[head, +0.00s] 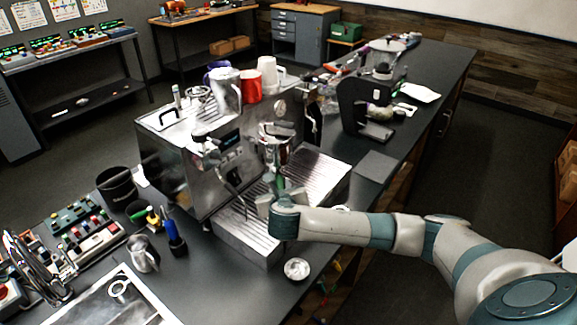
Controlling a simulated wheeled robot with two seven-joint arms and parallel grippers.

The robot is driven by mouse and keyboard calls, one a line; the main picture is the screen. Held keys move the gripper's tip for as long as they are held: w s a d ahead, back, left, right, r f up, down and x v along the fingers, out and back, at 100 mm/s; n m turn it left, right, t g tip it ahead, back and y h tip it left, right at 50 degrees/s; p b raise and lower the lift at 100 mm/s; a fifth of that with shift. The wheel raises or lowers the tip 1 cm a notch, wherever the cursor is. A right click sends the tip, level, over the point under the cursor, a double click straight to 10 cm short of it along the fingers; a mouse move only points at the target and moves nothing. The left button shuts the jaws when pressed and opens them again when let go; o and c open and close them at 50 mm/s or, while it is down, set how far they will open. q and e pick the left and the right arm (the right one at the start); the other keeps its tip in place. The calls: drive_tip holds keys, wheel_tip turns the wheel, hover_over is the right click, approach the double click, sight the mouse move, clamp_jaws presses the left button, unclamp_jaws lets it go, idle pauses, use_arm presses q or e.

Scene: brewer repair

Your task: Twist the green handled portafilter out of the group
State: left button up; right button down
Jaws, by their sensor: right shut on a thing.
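The silver espresso machine (178,165) stands on the dark counter. The portafilter (276,150) is at the group on the machine's front, with its metal basket up under the group and its green handle (269,170) pointing toward me. My right gripper (268,196) reaches in from the right, low in front of the group and above the drip tray (243,232). It is shut on the green handle; its fingers and wrist hide part of the handle. I cannot tell how far the portafilter is turned. My left gripper is out of view.
A red mug (251,87) and other cups stand on the machine. A black grinder (362,105) and a grey mat (377,167) are to its right. A metal pitcher (144,254), a small round dish (297,269) and a black bin (117,185) are in front and left.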

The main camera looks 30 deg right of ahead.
drive_tip(key=shift+f, duration=0.3)
idle(0.8)
idle(1.0)
drive_tip(key=shift+s+a, duration=0.15)
drive_tip(key=shift+s, duration=0.25)
drive_tip(key=s+a, duration=0.4)
drive_tip(key=s, duration=0.7)
drive_tip(key=shift+s, duration=0.25)
idle(0.5)
drive_tip(key=shift+a+f, duration=0.1)
